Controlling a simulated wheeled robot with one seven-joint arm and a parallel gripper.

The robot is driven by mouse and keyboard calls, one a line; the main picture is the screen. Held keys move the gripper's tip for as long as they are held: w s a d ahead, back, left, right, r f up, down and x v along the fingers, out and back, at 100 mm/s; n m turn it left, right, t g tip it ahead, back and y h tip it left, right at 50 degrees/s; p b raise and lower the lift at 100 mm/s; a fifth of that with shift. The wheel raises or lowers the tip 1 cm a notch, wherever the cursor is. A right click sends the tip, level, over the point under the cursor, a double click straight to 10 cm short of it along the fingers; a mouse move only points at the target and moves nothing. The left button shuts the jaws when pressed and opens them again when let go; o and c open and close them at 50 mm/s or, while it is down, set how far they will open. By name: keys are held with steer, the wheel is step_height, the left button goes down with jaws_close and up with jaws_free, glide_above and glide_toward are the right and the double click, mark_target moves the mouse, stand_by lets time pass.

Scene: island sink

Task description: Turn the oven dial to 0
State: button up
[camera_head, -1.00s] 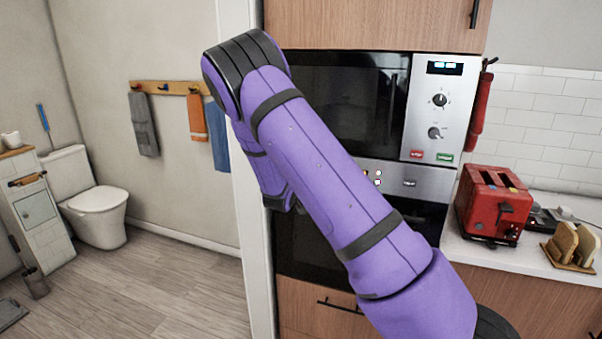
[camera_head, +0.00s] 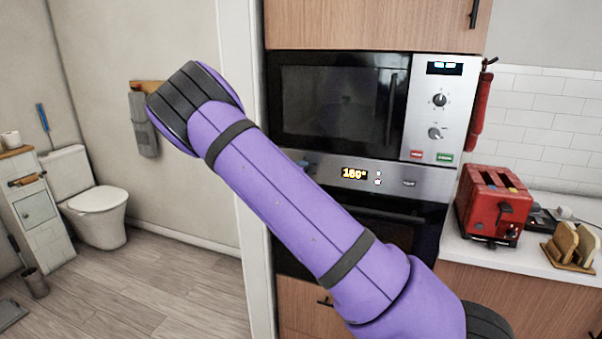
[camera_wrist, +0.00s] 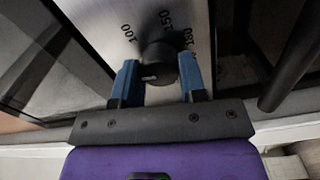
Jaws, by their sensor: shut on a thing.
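The oven (camera_head: 405,228) is built in below the microwave, and its panel display (camera_head: 354,174) reads 160°. The oven dial (camera_wrist: 158,50) is a dark round knob on the steel panel in the wrist view, with printed numbers such as 100 and 150 around it. A pale mark shows on the knob. My gripper (camera_wrist: 160,74) has its two blue fingers on either side of the dial and is shut on it. In the head view my purple arm hides the dial and most of the gripper; a small blue piece shows at the panel's left.
The microwave (camera_head: 337,105) with two knobs sits above the oven. A dark bar handle (camera_wrist: 292,72) stands out close to the right of my gripper in the wrist view. A red toaster (camera_head: 493,205) stands on the counter at right. Open floor (camera_head: 150,285) lies at left.

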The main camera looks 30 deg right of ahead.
steer(key=shift+f+n, duration=0.1)
steer(key=shift+n, duration=0.7)
steer(key=o, duration=0.9)
steer(key=shift+a, duration=0.15)
steer(key=v, duration=1)
steer(key=shift+s+a, duration=0.2)
steer(key=shift+s, duration=0.1)
